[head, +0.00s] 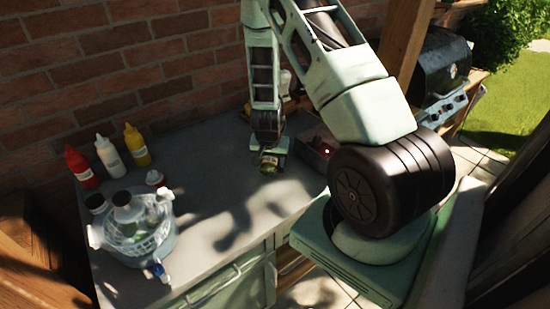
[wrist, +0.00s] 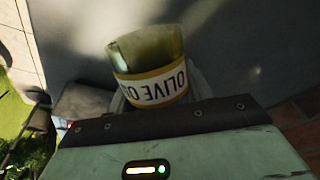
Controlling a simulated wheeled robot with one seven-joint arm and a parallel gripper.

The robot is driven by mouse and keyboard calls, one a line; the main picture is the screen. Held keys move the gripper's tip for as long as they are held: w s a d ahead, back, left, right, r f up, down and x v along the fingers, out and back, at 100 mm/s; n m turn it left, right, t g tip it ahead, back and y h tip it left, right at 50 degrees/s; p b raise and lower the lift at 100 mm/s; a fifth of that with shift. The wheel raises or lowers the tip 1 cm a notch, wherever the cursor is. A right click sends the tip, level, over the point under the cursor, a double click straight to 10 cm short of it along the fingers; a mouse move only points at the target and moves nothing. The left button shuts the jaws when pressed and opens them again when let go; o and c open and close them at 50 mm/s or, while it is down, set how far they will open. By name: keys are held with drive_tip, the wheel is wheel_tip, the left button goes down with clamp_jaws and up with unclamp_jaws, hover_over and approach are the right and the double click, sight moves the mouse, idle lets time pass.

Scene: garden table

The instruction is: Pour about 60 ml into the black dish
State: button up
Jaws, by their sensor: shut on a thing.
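My gripper (head: 271,157) is low over the grey table, at the end of my downward-reaching arm. It is shut on an olive oil bottle (head: 268,166), small and partly covered in the head view. In the wrist view the bottle (wrist: 146,50) is greenish with a white and yellow label reading "OLIVE O…", upside down in the picture. The label stands close beyond the dark front edge of my gripper (wrist: 150,113). I cannot tell the bottle's tilt or whether it touches the table. I cannot make out the black dish; my arm hides part of the table.
Red (head: 80,166), white (head: 110,157) and yellow (head: 136,145) squeeze bottles stand by the brick wall. A pale tub (head: 150,250) with bottles is at the front left. A grey box-like thing (head: 311,150) lies right of my gripper. The table's middle is clear.

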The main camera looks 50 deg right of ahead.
drive_tip(key=shift+f+h+b, duration=0.3)
drive_tip(key=shift+f+b, duration=0.2)
drive_tip(key=shift+r+t+h+b, duration=0.1)
drive_tip(key=shift+t+h+b, duration=0.2)
drive_tip(key=shift+t+b, duration=0.1)
drive_tip(key=shift+w+d+r+h+b, duration=0.15)
drive_tip(key=shift+r+h+b, duration=0.15)
drive_tip(key=shift+h+b, duration=0.25)
drive_tip(key=shift+d+r+t, duration=0.15)
drive_tip(key=shift+r+t, duration=0.1)
drive_tip(key=shift+t, duration=0.05)
drive_tip(key=shift+h+b, duration=0.25)
drive_tip(key=shift+b, duration=0.05)
